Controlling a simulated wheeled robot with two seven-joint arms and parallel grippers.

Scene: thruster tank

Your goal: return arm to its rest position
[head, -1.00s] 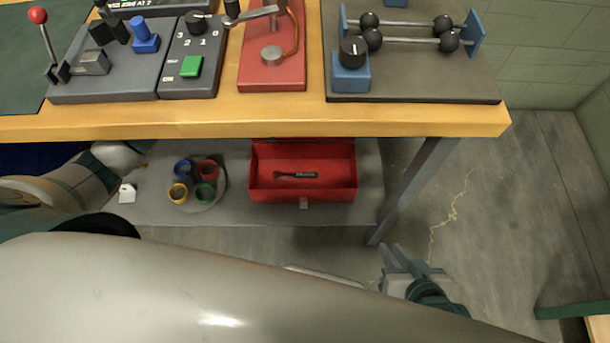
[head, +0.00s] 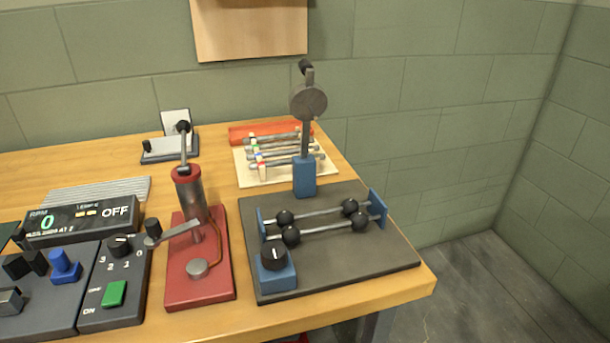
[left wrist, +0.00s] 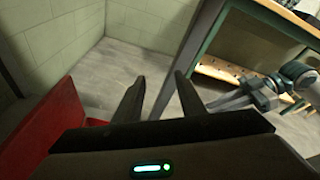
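My left gripper (left wrist: 158,100) shows in the left wrist view. Its two dark fingers stand apart with nothing between them, above grey floor. Part of another arm of mine (left wrist: 268,92) shows at the right of that view, beside the table's shelf. Its gripper end is small and unclear, so I cannot tell whether it is open. Neither arm nor gripper shows in the head view.
The wooden workbench (head: 340,312) carries a red pump stand (head: 200,285), a dark plate with black-knobbed rods (head: 400,262), control boxes (head: 128,265) and a gauge on a blue post (head: 308,100). Something red (left wrist: 55,128) lies close left of my left gripper.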

